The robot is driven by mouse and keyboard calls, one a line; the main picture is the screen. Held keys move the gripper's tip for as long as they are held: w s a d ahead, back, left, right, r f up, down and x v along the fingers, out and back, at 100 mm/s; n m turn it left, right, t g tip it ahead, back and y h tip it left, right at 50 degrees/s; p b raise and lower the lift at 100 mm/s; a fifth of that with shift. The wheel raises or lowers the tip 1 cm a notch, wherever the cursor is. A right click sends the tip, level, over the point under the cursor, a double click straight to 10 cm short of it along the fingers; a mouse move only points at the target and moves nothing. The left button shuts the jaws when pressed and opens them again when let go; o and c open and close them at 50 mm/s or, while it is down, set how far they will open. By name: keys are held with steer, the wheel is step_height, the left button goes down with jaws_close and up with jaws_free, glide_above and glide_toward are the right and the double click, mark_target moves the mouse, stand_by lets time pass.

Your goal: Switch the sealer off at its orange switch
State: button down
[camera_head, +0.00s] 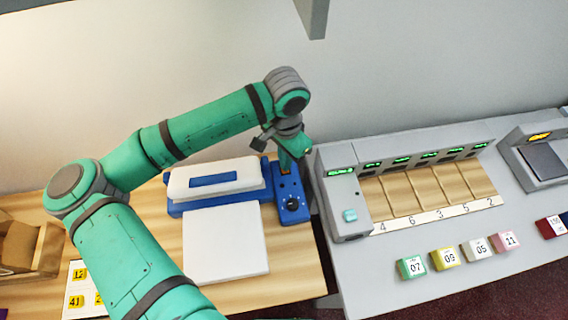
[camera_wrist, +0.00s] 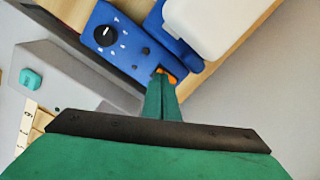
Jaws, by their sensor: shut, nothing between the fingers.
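The sealer (camera_head: 219,203) is a blue machine with a white lid, on the wooden counter in the head view. Its blue control panel (camera_head: 282,190) on the right side carries a black dial (camera_head: 292,204); the panel (camera_wrist: 123,50) and dial (camera_wrist: 106,36) also show in the wrist view. The orange switch (camera_wrist: 171,77) shows at the panel's far end in the wrist view, partly hidden by my fingertips. My gripper (camera_wrist: 160,77) is shut and empty, its tips right at the switch. Contact and the switch's position cannot be told. In the head view my gripper (camera_head: 286,168) points down over the panel.
A white pad (camera_head: 226,245) lies in front of the sealer. A grey counter (camera_head: 380,285) with a sorter of numbered wooden slots (camera_head: 434,190) stands close on the right. Several colored blocks, including a green one (camera_head: 411,267), stand before it. A wooden box (camera_head: 45,250) is at left.

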steer(key=shift+r, duration=3)
